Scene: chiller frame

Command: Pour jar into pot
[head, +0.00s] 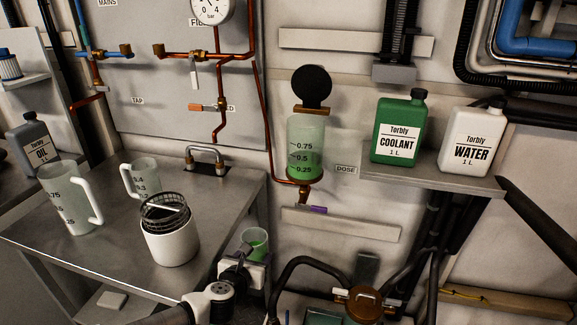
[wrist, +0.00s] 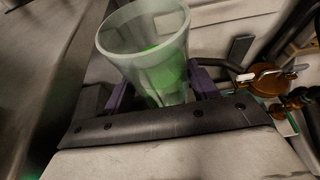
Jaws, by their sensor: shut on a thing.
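The jar (head: 254,240) is a small translucent cup with green liquid inside. My gripper (head: 247,264) is shut on it and holds it low, in front of the wall, right of the metal table. In the wrist view the jar (wrist: 140,35) sits between the purple fingers of my gripper (wrist: 160,88), mouth up and slightly tilted in the picture. The pot (head: 305,142) is the clear wall vessel by the DOSE label, marked 0.25 to 0.75, with green liquid in its lower part. Its round black lid (head: 312,86) stands raised. The pot is above and right of the jar, apart from it.
The metal table (head: 110,250) holds two graduated jugs (head: 62,205) (head: 136,182) and a white container (head: 170,245) with a mesh basket. A shelf (head: 425,172) right of the pot bears COOLANT (head: 400,130) and WATER (head: 470,140) bottles. A valve with a purple handle (head: 315,210) hangs below the pot.

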